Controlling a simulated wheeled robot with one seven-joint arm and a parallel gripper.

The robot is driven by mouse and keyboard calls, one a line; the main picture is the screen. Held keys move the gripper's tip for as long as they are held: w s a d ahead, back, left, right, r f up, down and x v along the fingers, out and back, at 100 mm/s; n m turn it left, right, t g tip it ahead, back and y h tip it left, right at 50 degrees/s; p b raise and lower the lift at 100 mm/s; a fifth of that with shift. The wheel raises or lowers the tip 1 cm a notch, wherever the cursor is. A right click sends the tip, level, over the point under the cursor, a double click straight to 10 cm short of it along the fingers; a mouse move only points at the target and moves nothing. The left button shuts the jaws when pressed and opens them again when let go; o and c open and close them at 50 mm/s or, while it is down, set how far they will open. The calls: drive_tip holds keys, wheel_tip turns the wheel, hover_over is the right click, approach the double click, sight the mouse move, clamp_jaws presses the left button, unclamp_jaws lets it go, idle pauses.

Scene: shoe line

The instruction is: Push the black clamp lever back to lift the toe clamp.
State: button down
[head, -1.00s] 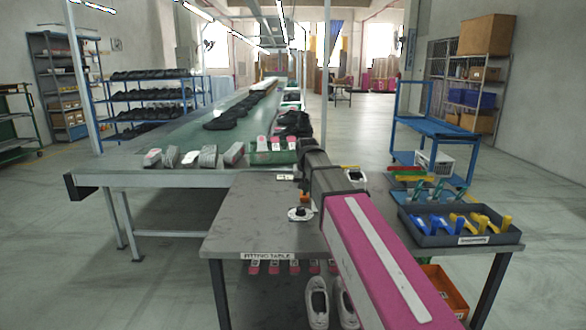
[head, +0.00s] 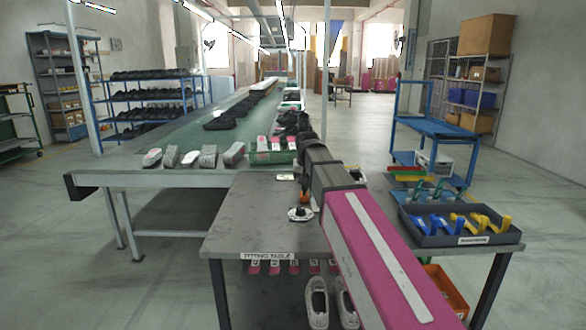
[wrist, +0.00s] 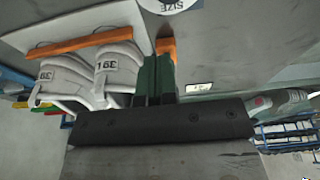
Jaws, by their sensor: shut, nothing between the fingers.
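In the wrist view a pair of white shoes (wrist: 85,72) marked 39 sits left of my gripper (wrist: 158,62). An orange bar (wrist: 80,42) lies across the shoes; I cannot tell whether it is part of the toe clamp. My gripper's dark green fingers are together, with nothing seen between them. A small orange piece (wrist: 166,47) shows at their tips; I cannot tell if they touch it. In the head view my arm hides most of the shoes, and a small orange piece (head: 304,197) shows beside it. I cannot make out the black clamp lever.
A white SIZE disc (wrist: 170,3) lies on the fitting table (head: 250,215). A dark tray (head: 455,238) with blue and yellow pieces stands at the table's right. The conveyor (head: 200,177) with shoes runs behind. The table's left part is clear.

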drive_tip(key=w+v, duration=0.1)
drive_tip(key=v, duration=0.5)
drive_tip(key=shift+w+r, duration=0.25)
drive_tip(key=shift+r, duration=0.1)
idle(0.4)
